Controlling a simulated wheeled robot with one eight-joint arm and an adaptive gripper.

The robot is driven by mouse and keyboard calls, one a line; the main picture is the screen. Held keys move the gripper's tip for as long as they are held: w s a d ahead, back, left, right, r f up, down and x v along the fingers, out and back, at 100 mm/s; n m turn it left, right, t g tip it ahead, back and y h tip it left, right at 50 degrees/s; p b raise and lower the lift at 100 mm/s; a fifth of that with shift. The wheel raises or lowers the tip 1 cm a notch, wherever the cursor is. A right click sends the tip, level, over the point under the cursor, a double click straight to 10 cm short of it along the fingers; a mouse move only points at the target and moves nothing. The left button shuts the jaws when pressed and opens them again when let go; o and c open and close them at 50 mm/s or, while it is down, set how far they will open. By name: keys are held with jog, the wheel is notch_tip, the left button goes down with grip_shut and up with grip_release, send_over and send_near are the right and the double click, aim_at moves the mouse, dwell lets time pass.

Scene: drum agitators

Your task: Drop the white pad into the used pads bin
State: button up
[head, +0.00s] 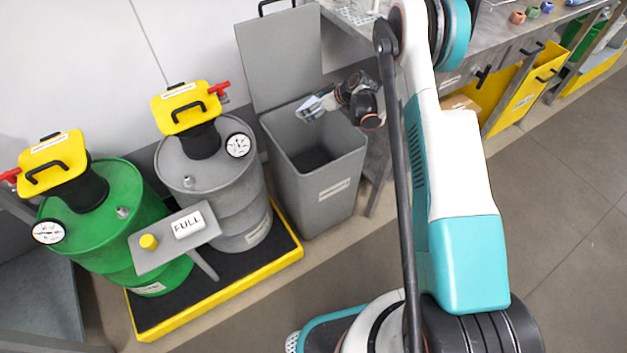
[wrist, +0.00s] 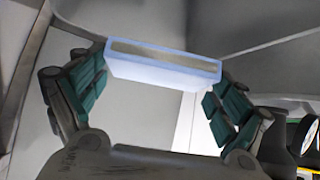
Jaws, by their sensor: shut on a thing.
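The white pad (wrist: 160,72) is held between the two fingers of my gripper (wrist: 152,80) in the wrist view. It is a pale block with bluish edges and a grey-beige strip along one face. In the head view my gripper (head: 312,108) is small, above the back part of the open mouth of a grey bin (head: 325,198). The bin's lid (head: 281,58) stands raised behind it. The bin has a label on its front, too small to read. The pad is hard to make out in the head view.
A grey drum (head: 237,195) and a green drum (head: 113,232) with yellow-topped agitators stand left of the bin on a yellow-edged platform (head: 222,303). A "FULL" sign (head: 188,224) stands in front. A workbench (head: 485,45) is at right, with yellow bins (head: 515,93) under it.

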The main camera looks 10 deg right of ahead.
jog(key=shift+f+b, duration=0.35)
jog(key=shift+f, duration=1)
jog(key=o, duration=1)
jog(key=shift+r, duration=0.1)
jog(key=v, duration=1.2)
jog(key=shift+s, duration=0.1)
